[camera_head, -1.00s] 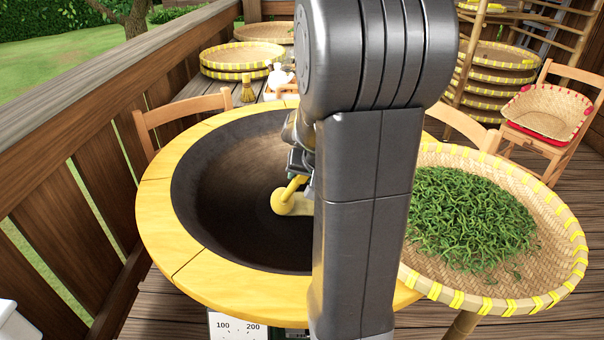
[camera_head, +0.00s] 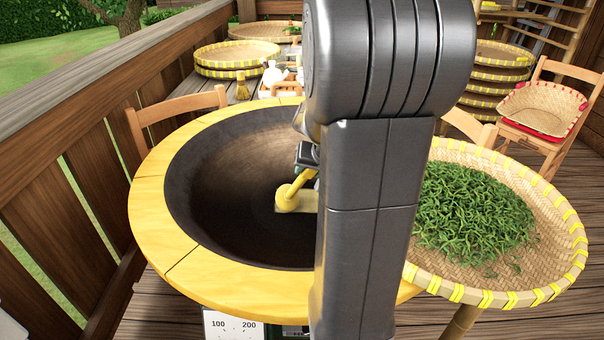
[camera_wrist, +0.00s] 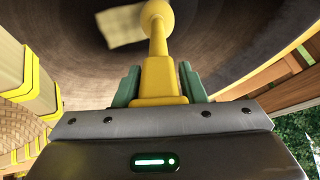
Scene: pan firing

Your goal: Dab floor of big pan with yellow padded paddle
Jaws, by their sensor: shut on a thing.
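The big pan (camera_head: 215,215) is a wide dark bowl set in a yellow wooden rim, standing left of centre in the head view. My gripper (camera_wrist: 160,88) has green fingers shut on the handle of the yellow padded paddle (camera_wrist: 158,60) in the wrist view. I cannot tell whether the pad touches the floor. In the head view my arm hides the pan's right part and most of my gripper.
A woven tray (camera_head: 555,215) of green leaves (camera_head: 470,212) stands close to the pan's right. A wooden railing (camera_head: 95,125) runs along the left. Chairs, a small brush (camera_head: 242,88) and more trays (camera_head: 235,58) stand behind. A dial gauge (camera_head: 233,325) sits below the front rim.

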